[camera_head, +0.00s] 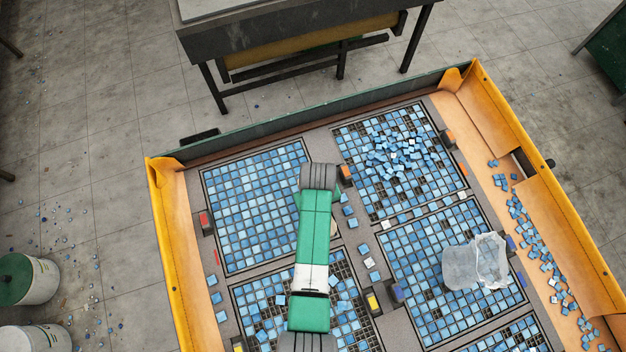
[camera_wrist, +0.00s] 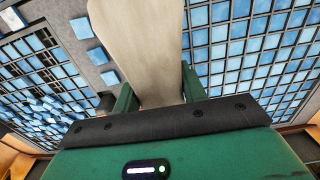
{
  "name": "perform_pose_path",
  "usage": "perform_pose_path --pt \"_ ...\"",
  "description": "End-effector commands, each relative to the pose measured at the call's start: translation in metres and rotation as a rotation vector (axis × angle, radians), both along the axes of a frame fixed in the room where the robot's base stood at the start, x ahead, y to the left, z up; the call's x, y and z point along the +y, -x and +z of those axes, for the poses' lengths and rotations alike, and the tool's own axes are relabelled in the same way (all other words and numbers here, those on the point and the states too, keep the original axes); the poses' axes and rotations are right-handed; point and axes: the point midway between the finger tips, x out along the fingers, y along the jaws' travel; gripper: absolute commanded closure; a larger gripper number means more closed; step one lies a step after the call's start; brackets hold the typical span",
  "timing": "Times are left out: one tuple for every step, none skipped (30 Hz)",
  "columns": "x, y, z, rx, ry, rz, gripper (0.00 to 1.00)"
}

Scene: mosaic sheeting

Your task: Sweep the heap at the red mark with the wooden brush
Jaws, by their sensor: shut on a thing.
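My gripper (camera_wrist: 157,92) shows in the wrist view with its two green fingers shut on a pale, smooth wooden piece, apparently the wooden brush (camera_wrist: 140,40). The brush reaches up past the top edge of that view, and its bristles are hidden. In the head view my arm covers the gripper. A red mark block (camera_head: 205,222) sits at the left edge of the upper left grid (camera_head: 254,205), whose tiles look flat and orderly. A heap of loose blue tiles (camera_head: 395,152) lies on the upper right grid, beside orange blocks; it also shows in the wrist view (camera_wrist: 45,112).
Clear crumpled plastic (camera_head: 475,262) lies on the right grid. Loose tiles (camera_head: 368,262) lie on the strip between grids, others along the right orange border (camera_head: 535,245). A yellow block (camera_head: 372,301) and blue block (camera_head: 511,243) stand by grids. A raised green edge (camera_head: 310,118) bounds the back.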

Motion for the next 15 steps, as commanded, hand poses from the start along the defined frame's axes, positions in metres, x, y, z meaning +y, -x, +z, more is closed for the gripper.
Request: perform_pose_path --pt "0.000 0.000 0.013 0.000 0.000 -0.001 0.88" --pt "0.000 0.000 0.017 0.000 0.000 -0.001 0.88" --pt "0.000 0.000 0.022 0.000 0.000 -0.001 0.88" --pt "0.000 0.000 0.025 0.000 0.000 -0.001 0.88" --pt "0.000 0.000 0.029 0.000 0.000 -0.001 0.88" --pt "0.000 0.000 0.033 0.000 0.000 -0.001 0.88" --pt "0.000 0.000 0.036 0.000 0.000 -0.001 0.88" --pt "0.000 0.000 0.039 0.000 0.000 -0.001 0.88" --pt "0.000 0.000 0.042 0.000 0.000 0.000 0.88" --pt "0.000 0.000 0.044 0.000 0.000 -0.001 0.88" --pt "0.000 0.000 0.046 0.000 0.000 -0.001 0.88" --pt "0.000 0.000 0.048 0.000 0.000 -0.001 0.88" --pt "0.000 0.000 0.049 0.000 0.000 -0.001 0.88" --pt "0.000 0.000 0.050 0.000 0.000 -0.001 0.88" --pt "0.000 0.000 0.050 0.000 0.000 -0.001 0.88"
